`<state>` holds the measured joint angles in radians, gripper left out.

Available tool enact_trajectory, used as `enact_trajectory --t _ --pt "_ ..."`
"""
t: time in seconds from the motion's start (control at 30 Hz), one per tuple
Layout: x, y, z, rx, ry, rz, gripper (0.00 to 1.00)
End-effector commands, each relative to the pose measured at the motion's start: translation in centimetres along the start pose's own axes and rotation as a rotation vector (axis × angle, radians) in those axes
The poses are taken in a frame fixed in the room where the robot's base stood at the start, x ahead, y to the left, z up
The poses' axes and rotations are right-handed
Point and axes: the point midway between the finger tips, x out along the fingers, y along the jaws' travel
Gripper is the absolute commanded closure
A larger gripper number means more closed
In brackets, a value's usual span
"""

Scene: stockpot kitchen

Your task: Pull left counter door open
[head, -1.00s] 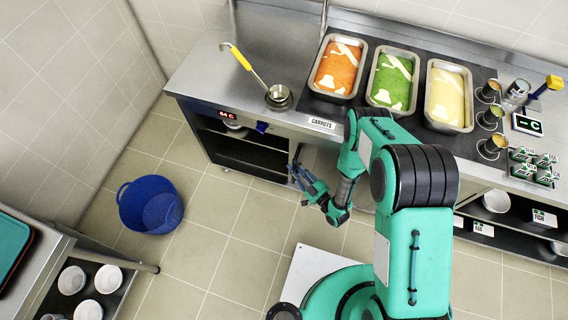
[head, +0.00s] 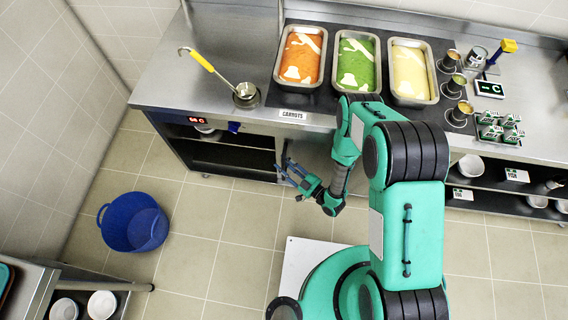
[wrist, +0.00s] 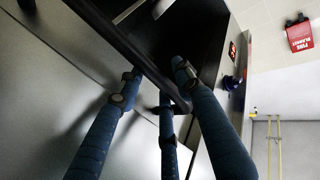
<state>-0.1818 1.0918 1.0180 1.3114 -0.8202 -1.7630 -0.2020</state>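The left counter door (head: 300,158) is a grey metal panel under the counter, partly hidden by my arm; it also shows large in the wrist view (wrist: 50,75). A dark bar handle (wrist: 120,40) runs along its edge. Beside it the dark compartment (head: 225,158) stands open to the left. The exact finger contact is partly hidden.
A blue bucket (head: 134,222) stands on the floor to the left. A cart with white bowls (head: 100,304) is at lower left. Food pans (head: 300,55) and a ladle (head: 205,64) are on the counter (head: 160,90). The floor before the compartment is clear.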

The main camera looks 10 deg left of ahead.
Motion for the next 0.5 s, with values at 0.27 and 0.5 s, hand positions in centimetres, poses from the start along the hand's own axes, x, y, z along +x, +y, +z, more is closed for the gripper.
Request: enact_trajectory --t 0.27,0.5 --pt "0.04 0.06 -0.03 -0.001 0.001 0.0 0.61" --pt "-0.54 0.11 -0.01 0.0 0.0 0.002 0.61"
